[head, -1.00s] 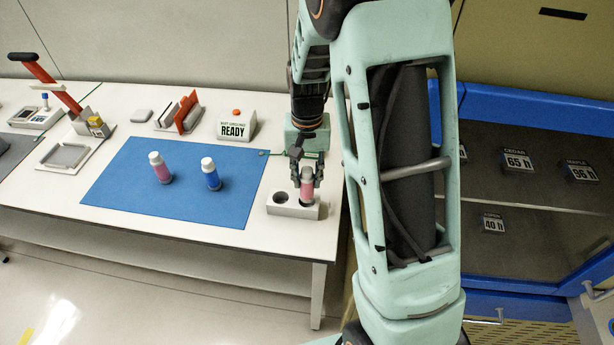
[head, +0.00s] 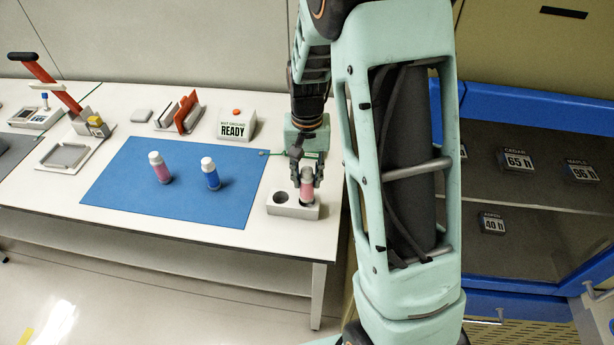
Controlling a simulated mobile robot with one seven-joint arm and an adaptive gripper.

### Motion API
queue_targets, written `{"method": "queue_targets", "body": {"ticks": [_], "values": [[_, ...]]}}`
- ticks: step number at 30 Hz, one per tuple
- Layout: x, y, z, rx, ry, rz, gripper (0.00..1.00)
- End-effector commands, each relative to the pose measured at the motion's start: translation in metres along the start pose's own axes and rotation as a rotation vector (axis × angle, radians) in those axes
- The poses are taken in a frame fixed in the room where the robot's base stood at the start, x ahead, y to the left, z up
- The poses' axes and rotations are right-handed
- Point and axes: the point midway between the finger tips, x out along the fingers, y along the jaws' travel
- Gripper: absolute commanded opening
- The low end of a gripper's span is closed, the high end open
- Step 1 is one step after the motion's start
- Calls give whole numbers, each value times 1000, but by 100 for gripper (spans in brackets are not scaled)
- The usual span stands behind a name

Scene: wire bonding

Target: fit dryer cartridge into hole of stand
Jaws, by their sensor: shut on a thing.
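The stand (head: 291,211) is a light grey block near the right front of the table. Its left hole (head: 281,197) is empty. My gripper (head: 306,175) is shut on a pink dryer cartridge (head: 307,187) with a pale top. The cartridge is upright at the stand's right hole. Its lower end meets the hole area, but I cannot tell how deep it sits. Another pink cartridge (head: 160,168) with a white cap and a blue cartridge (head: 211,175) with a white cap stand on the blue mat (head: 120,190).
A white box reading READY (head: 237,126), an orange-red rack (head: 187,112) and a red-handled device (head: 45,75) stand along the back. A shallow grey tray (head: 66,156) lies at left. A blue-framed cabinet (head: 520,295) stands right of the table.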

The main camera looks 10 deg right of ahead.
Motion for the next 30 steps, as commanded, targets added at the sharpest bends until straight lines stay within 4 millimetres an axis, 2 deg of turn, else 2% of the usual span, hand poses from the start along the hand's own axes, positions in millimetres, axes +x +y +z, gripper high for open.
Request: {"method": "queue_targets", "body": {"ticks": [30], "values": [[27, 0, 0, 0, 0, 0, 0]]}}
